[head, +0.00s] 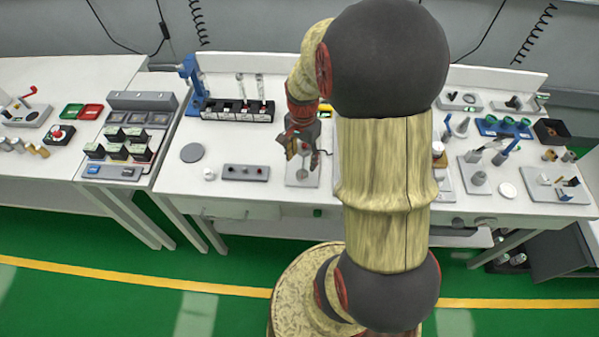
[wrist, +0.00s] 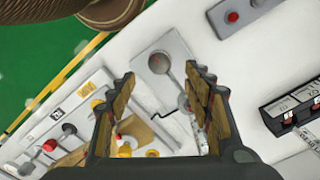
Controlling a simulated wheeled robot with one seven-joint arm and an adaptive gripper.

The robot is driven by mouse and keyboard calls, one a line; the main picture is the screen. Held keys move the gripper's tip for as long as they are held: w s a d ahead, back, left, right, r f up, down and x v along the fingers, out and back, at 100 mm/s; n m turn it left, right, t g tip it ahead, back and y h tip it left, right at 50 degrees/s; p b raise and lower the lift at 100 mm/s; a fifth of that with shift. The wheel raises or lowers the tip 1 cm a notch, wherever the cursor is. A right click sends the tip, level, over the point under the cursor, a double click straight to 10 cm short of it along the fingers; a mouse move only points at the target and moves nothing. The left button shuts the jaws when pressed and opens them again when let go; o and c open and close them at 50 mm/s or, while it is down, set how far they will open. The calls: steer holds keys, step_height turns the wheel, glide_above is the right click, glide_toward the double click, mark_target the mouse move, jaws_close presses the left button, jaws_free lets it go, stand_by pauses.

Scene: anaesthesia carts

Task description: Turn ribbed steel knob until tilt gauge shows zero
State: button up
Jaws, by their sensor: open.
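My gripper (head: 302,148) is open and points down over a light grey plate (head: 293,181) on the white bench in the head view. In the wrist view the two jagged fingers of my gripper (wrist: 159,73) stand apart with nothing held between them. I cannot make out ribs on this part. I cannot tell which thing is the tilt gauge, and no reading is legible. My arm hides part of the bench.
A grey panel with small knobs (head: 246,172) lies left of the plate. A black rack (head: 237,111) stands behind it. Loose fixtures such as a grey post (head: 479,178) crowd the bench's right side. The bench's front edge is close to the plate.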

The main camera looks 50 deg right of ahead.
mark_target(302, 174)
step_height(302, 174, down, 8)
steer(key=shift+r+b, duration=0.15)
steer(key=shift+b, duration=0.75)
steer(key=c, duration=0.3)
steer(key=c, duration=0.8)
steer(key=shift+c, duration=0.3)
steer(key=shift+n, duration=0.4)
steer(key=n+p, duration=0.2)
steer(key=n, duration=0.1)
steer(key=shift+r+n, duration=0.1)
steer(key=shift+n, duration=0.3)
steer(key=n+p, duration=0.2)
steer(key=n, duration=0.2)
steer(key=shift+n, duration=0.7)
